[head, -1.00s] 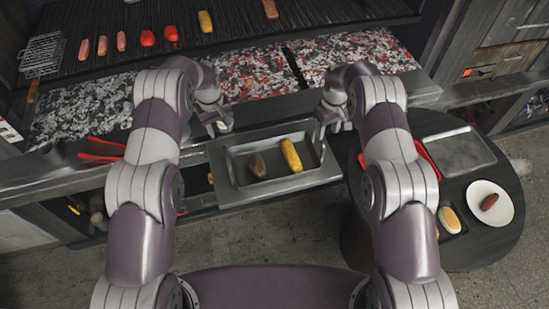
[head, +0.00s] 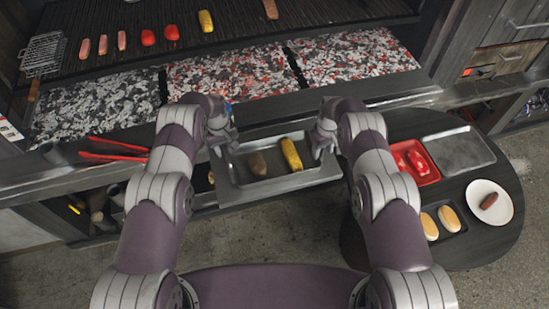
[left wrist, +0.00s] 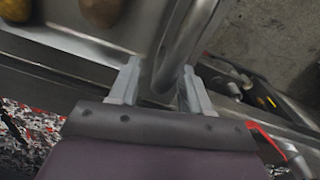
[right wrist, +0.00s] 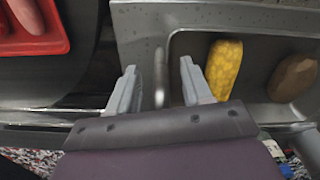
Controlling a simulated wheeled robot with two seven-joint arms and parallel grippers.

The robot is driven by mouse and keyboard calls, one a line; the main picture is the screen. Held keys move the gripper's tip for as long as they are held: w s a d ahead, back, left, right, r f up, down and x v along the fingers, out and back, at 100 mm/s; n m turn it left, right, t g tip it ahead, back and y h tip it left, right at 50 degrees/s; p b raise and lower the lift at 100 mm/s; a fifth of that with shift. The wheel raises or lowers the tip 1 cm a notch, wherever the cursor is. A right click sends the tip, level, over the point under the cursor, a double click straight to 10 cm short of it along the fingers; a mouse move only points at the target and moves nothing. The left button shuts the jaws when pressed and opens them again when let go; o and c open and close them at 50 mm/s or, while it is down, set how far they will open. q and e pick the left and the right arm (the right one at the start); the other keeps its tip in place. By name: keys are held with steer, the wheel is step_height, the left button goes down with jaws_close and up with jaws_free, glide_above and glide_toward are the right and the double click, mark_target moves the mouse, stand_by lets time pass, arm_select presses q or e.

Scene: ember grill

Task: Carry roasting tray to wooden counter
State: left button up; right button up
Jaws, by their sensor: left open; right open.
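The grey metal roasting tray (head: 240,199) sits at the front ledge of the grill in the head view. A brown potato (head: 257,163) and a yellow corn cob (head: 291,154) lie in it. My left gripper (head: 224,150) is at the tray's left end; in the left wrist view its open fingers (left wrist: 158,85) stand on either side of the curved metal handle (left wrist: 183,45). My right gripper (head: 321,152) is at the right end; in the right wrist view its open fingers (right wrist: 158,88) stand on either side of the other handle (right wrist: 160,78).
A dark round-ended counter (head: 400,128) at the right holds a red tray (head: 431,176), an empty metal tray (head: 459,152), buns (head: 449,219) and a white plate (head: 503,211) with a sausage. Glowing coals (head: 359,56) lie behind. Red tongs (head: 113,143) lie at the left.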

arm_select(q)
jaws_close()
arm_select(e)
jaws_close()
arm_select(q)
steer(key=shift+w+r, duration=0.1)
arm_select(e)
steer(key=shift+w+r, duration=0.1)
